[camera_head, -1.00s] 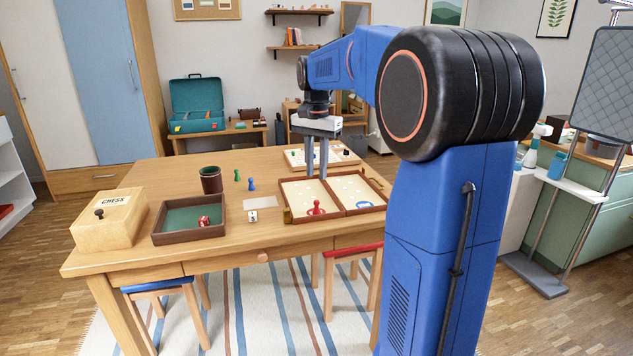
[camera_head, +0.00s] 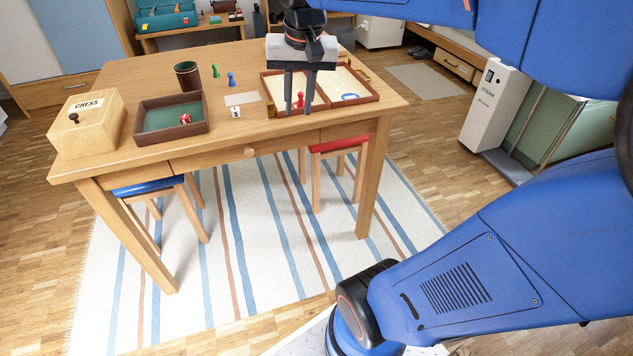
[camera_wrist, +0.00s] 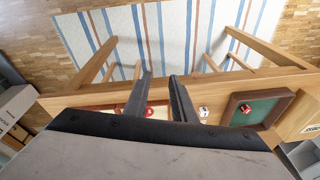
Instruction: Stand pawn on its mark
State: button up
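The red pawn (camera_head: 299,100) stands in the left half of the open folding board box (camera_head: 375,99). A blue pawn (camera_head: 231,79) and a green pawn (camera_head: 215,72) stand on the table, left of the box. My gripper (camera_head: 298,111) is open, pointing down at the box's left half. The red pawn shows between its fingers in the head view, but I cannot tell its depth from them. In the wrist view the red pawn (camera_wrist: 150,111) is partly hidden by the left finger; the gap (camera_wrist: 163,84) looks empty.
A brown tray (camera_head: 136,127) with a red die (camera_head: 185,118), a dark cup (camera_head: 188,76), a chess box (camera_head: 88,122), a white die (camera_head: 236,112) and a pale card (camera_head: 242,98) share the table (camera_head: 150,73). Two stools stand beneath. The table's right front corner is clear.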

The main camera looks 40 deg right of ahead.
jog(key=s+a+f+n+t, duration=0.1)
jog(key=s+a+f+n, duration=0.1)
jog(key=s+f, duration=0.3)
jog(key=s+a+f+n+t, duration=0.1)
jog(key=s+a+f+n, duration=0.2)
jog(key=s, duration=0.6)
jog(key=shift+f+n, duration=0.4)
jog(key=shift+f, duration=1)
